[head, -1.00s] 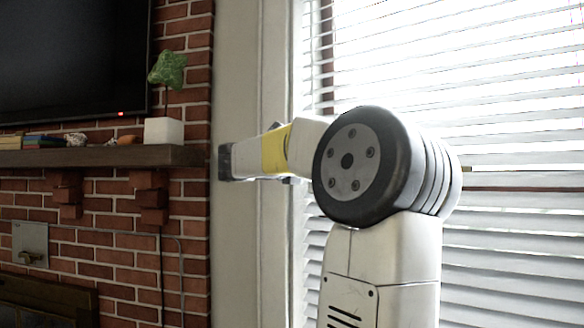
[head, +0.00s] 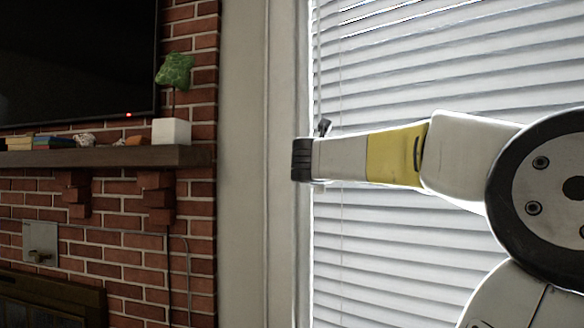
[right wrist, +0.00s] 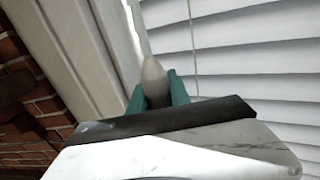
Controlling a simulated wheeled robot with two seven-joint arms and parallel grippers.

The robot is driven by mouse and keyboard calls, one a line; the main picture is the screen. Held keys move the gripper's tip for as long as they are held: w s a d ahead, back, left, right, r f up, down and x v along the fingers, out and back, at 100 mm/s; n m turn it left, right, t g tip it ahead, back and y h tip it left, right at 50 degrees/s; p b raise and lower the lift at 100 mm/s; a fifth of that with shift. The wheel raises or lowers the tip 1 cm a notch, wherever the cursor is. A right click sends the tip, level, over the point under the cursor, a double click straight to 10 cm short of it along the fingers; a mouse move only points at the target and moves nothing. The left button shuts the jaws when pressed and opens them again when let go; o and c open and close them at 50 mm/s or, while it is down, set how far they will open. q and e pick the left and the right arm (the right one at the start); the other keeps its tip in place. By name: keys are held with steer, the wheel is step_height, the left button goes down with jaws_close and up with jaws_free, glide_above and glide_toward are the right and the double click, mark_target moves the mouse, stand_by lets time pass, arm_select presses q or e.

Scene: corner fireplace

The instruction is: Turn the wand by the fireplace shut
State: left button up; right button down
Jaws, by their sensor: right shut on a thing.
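The wand is a thin pale rod with a rounded beige handle (right wrist: 154,72), seen in the right wrist view in front of the window's left edge. My right gripper (right wrist: 156,92) has its teal fingers on both sides of this handle and is shut on it. The blind (head: 420,80) hangs across the window; its slats are tilted nearly flat together, with a few bright gaps at the top. In the head view my right arm reaches left to the window's left edge, and its fingers are hidden there. My left gripper is in neither view.
A brick fireplace wall (head: 120,270) stands at the left, with a dark mantel (head: 100,157) holding a white planter (head: 171,132) and several small objects. A black television (head: 75,60) hangs above. A pale window frame (head: 245,150) separates the bricks from the blind.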

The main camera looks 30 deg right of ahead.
stand_by(0.4)
steer(key=shift+f, duration=0.1)
steer(key=c, duration=1.2)
jaws_free()
steer(key=shift+w, duration=0.1)
steer(key=v, duration=0.7)
steer(key=shift+s+a, duration=0.15)
steer(key=shift+s, duration=0.25)
